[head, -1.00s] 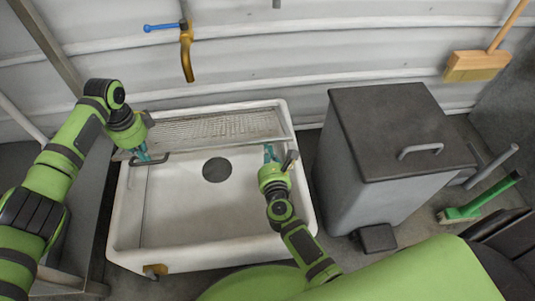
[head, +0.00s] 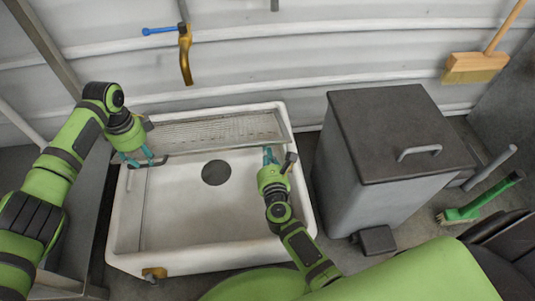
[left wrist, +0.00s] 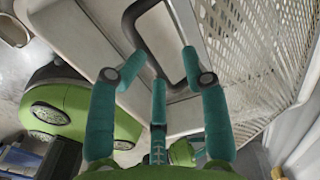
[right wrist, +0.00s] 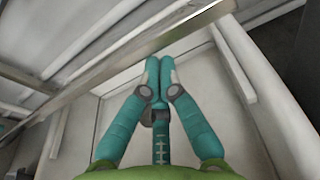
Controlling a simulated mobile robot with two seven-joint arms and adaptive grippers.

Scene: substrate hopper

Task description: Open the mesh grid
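The mesh grid (head: 215,130) spans the back part of a white basin, with a plain bar along its front edge. A dark handle (head: 158,162) sits at its front left; it shows as a loop in the left wrist view (left wrist: 140,42). My left gripper (head: 137,158) is open, its fingers spread above the handle. In the left wrist view its fingertips (left wrist: 163,58) are apart over the loop; I cannot tell whether they touch it. My right gripper (head: 268,151) is by the grid's front right edge. In the right wrist view its fingertips (right wrist: 159,62) are together, with nothing seen between them.
The white basin (head: 215,258) has a round dark drain (head: 216,173) and a clear floor. A grey lidded bin (head: 355,160) stands close on the right. A corrugated wall (head: 330,60) is behind. A green brush (head: 465,212) lies at the far right.

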